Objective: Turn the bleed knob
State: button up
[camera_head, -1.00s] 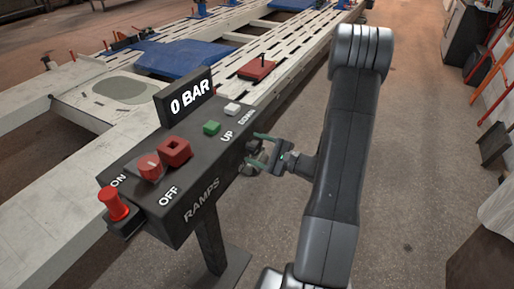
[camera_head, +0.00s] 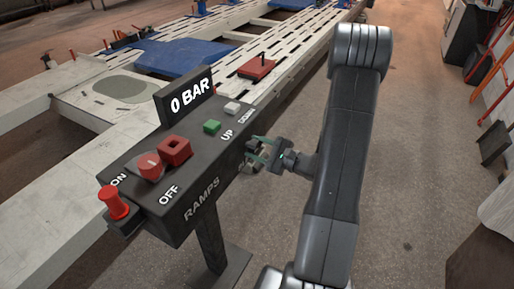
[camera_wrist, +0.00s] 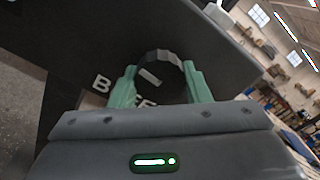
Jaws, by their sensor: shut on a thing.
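The bleed knob (camera_wrist: 160,68) is a dark round knob with a ridged rim and a pale mark. It sits on the side face of the dark control box (camera_head: 190,217), partly hidden by my gripper in the head view. In the wrist view it lies between my gripper's two green fingers, beside partly covered white lettering. My gripper (camera_head: 256,154) is shut on the knob. The display (camera_head: 187,96) on top of the box reads 0 BAR.
The box top has a red ON/OFF rotary knob (camera_head: 150,166), a red square part (camera_head: 175,151), a green UP button (camera_head: 212,127) and a white DOWN button (camera_head: 232,108). A red plunger (camera_head: 114,203) stands at its left end. The white frame bench (camera_head: 60,215) lies behind.

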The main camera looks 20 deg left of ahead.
jog(key=m, duration=0.4)
jog(key=shift+p, duration=0.35)
jog(key=m+p, duration=0.1)
jog(key=m, duration=0.3)
jog(key=shift+s+m+p, duration=0.1)
jog(key=shift+m+p, duration=0.25)
jog(key=shift+m, duration=0.05)
jog(key=m+p, duration=0.2)
jog(key=m, duration=0.2)
jog(key=shift+r, duration=0.1)
jog(key=shift+s+m+p, duration=0.1)
jog(key=shift+m+p, duration=0.7)
jog(key=shift+m, duration=1.2)
jog(key=o, duration=1)
jog(key=shift+d, duration=0.1)
